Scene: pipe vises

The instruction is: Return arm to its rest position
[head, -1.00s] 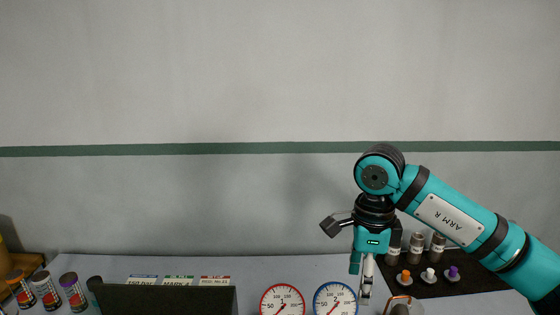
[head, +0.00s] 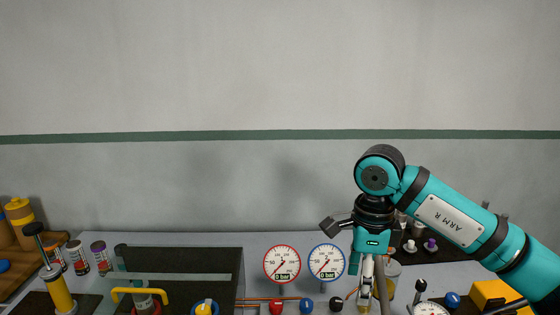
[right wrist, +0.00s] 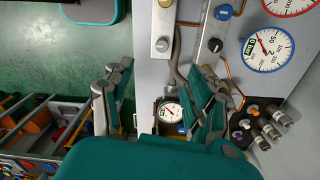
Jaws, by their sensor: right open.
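My right arm comes in from the right in the head view, with its forearm sloping up to a bent joint. My right gripper (head: 367,288) hangs from it, pointing down in front of the bench, to the right of the blue-rimmed gauge (head: 326,262). In the right wrist view, the gripper (right wrist: 160,88) has its two fingers wide apart with nothing held between them. A small gauge (right wrist: 170,111) shows beyond and between the fingers. My left gripper is in neither view.
A red-rimmed gauge (head: 282,264) stands beside the blue-rimmed one. A hand pump (head: 58,288) and several cans stand at the left. A yellow block (head: 497,294) is near my right forearm. In the right wrist view, an open drawer (right wrist: 40,130) lies left, over green floor.

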